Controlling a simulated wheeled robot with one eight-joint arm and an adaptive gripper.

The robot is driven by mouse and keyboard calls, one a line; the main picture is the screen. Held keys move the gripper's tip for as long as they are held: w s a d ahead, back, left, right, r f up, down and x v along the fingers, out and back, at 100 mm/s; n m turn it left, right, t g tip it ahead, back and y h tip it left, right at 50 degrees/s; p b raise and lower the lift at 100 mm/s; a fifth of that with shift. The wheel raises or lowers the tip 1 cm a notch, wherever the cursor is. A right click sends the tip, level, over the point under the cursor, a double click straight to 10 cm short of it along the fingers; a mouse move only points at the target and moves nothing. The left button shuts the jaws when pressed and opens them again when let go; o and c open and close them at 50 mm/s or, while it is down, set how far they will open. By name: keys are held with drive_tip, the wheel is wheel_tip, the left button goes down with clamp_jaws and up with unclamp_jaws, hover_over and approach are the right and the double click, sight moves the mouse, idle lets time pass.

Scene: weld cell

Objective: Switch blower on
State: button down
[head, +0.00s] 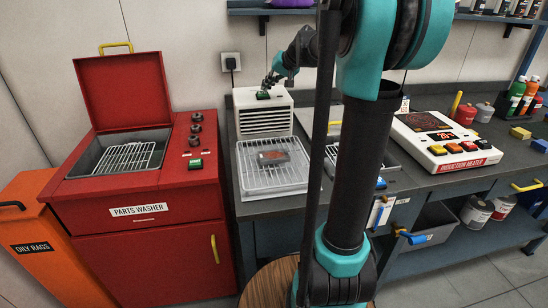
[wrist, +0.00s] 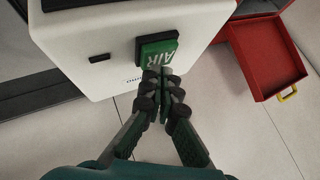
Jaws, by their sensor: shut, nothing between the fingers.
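The blower is a white box (head: 264,115) with a slatted front, standing on the bench against the wall. A green button (head: 263,95) marked AIR is on its top; it also shows close up in the wrist view (wrist: 157,50). My gripper (head: 272,80) is over the top of the blower, right by the button. In the wrist view my gripper's fingertips (wrist: 163,75) are shut together and empty, at the lower edge of the green button. They overlap the button's edge in the picture; I cannot tell whether they touch it.
A wire rack tray (head: 243,190) with a small part (head: 273,158) stands in front of the blower. The red parts washer (head: 137,215) with raised lid is at left. An induction heater (head: 440,152) stands at right. A wall socket (head: 231,62) is behind.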

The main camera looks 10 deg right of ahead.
sight(267, 93)
drive_tip(key=shift+f, duration=0.35)
idle(0.3)
drive_tip(key=shift+r, duration=0.45)
drive_tip(key=shift+r, duration=3)
